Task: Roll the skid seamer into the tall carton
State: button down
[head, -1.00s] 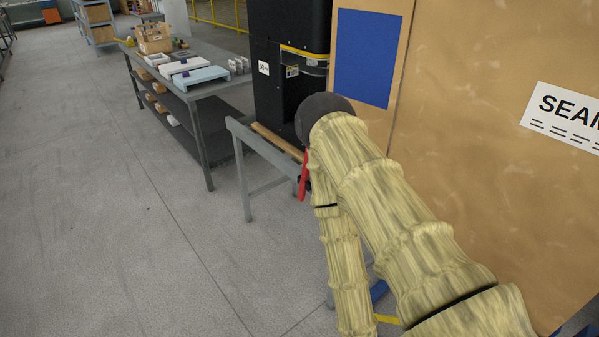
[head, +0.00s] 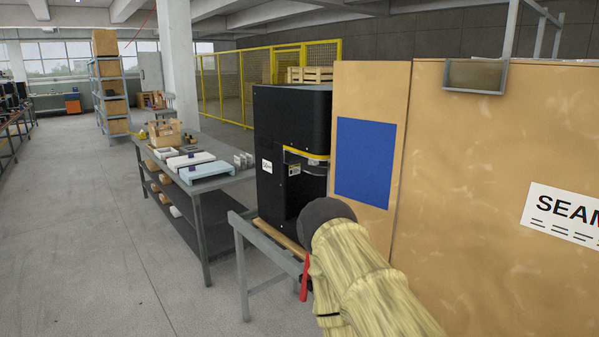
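The skid seamer (head: 283,122) is a tall black machine with a yellow band, standing upright on a wooden skid (head: 284,242) on a grey metal stand (head: 252,232). The tall carton (head: 480,140) is a large tan box on the right, with a white label reading "SEAM" cut off by the picture edge. A tan panel with a blue rectangle (head: 365,163) stands between seamer and carton, its edge close beside the seamer. The carton's opening is not visible. My sleeved arm crosses in front of the panel and the stand. My gripper is out of view.
A grey workbench (head: 200,200) with trays and a wooden box (head: 165,133) stands left of the seamer. A red bar (head: 305,278) shows at the stand's near end. Yellow fencing (head: 222,90) and a white column (head: 178,60) are behind. The floor at left is clear.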

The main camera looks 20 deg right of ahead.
aim_at(293, 122)
jog(key=k, duration=0.6)
jog(key=u, duration=0.5)
jog(key=i, duration=1.05)
jog(key=u, duration=0.65)
jog(key=i, duration=3.4)
jog(key=z, duration=0.85)
jog(key=i, duration=1.05)
jog(key=z, duration=1.1)
